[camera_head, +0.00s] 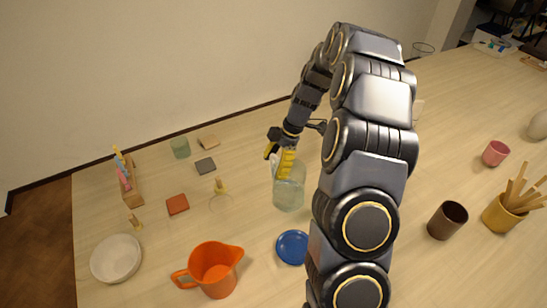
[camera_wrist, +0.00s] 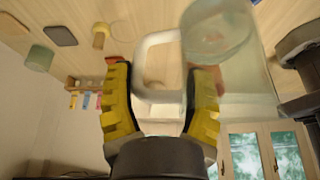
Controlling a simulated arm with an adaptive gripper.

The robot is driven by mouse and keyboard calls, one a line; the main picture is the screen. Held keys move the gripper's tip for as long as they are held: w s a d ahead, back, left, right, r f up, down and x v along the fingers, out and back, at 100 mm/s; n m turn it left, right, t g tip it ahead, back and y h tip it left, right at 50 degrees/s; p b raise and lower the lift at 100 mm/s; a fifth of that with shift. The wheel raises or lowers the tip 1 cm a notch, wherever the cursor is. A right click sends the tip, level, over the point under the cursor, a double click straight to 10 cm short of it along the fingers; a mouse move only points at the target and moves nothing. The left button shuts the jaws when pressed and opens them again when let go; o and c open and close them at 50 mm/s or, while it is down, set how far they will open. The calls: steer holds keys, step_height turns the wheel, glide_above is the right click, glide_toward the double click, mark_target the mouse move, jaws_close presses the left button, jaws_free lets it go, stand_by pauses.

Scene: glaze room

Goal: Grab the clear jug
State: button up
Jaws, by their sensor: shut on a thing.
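The clear jug (camera_head: 290,190) is a pale greenish see-through vessel near the middle of the table in the head view, upright. My gripper (camera_head: 280,157), with yellow fingers, is at its upper left side. In the wrist view the jug body (camera_wrist: 235,55) fills the upper right, and its whitish loop handle (camera_wrist: 158,42) lies between the two yellow fingers of my gripper (camera_wrist: 162,90). My gripper is shut on the handle. I cannot tell whether the jug's base touches the table.
A blue saucer (camera_head: 292,247) and an orange jug (camera_head: 213,270) are nearer the front. A white bowl (camera_head: 117,258) is at left. A green cup (camera_head: 180,148) and several coasters are behind left. A brown cup (camera_head: 447,220), a pink cup (camera_head: 495,153) and a yellow tool pot (camera_head: 502,213) are right.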

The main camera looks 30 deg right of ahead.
steer(key=shift+s+a+r, duration=0.25)
steer(key=shift+s+r, duration=0.1)
steer(key=shift+s, duration=0.35)
steer(key=shift+s+a+r, duration=0.2)
steer(key=shift+s+r, duration=0.15)
steer(key=shift+s, duration=0.3)
steer(key=shift+s, duration=0.1)
stand_by(2.2)
